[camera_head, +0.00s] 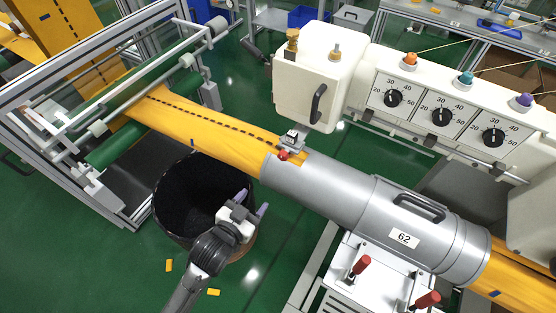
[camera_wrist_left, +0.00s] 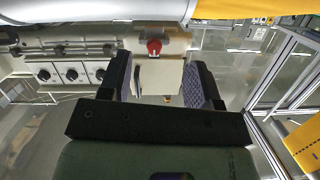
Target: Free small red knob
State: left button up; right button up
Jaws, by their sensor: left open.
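The small red knob (camera_head: 283,155) sits on a small metal bracket (camera_head: 292,141) at the left mouth of the grey metal tube (camera_head: 350,195), above the yellow felt band (camera_head: 205,127). In the left wrist view the red knob (camera_wrist_left: 154,46) shows ahead, between and beyond the finger ends. My left gripper (camera_head: 247,205) is open, below and left of the knob in the head view and apart from it. Its two fingers (camera_wrist_left: 158,82) stand wide apart in the wrist view; a pale block shape shows between them, and I cannot tell how near it is. My right gripper is not in view.
A round black bin (camera_head: 178,197) stands behind my left gripper. A metal roller frame (camera_head: 105,125) is at left. A white machine panel with several dials (camera_head: 442,117) is at right. Two red-handled clamps (camera_head: 360,265) stand in front of the tube.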

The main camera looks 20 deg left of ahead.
aim_at(281, 158)
pick_arm(q)
jog(key=w+r, duration=0.1)
jog(key=w, duration=0.3)
jog(key=w+d+r+t+b, duration=0.1)
jog(key=w, duration=0.4)
jog(key=w+d+r+t+h, duration=0.1)
jog(key=w, duration=0.4)
jog(key=shift+d+r+b, duration=0.25)
jog(key=shift+b, duration=0.1)
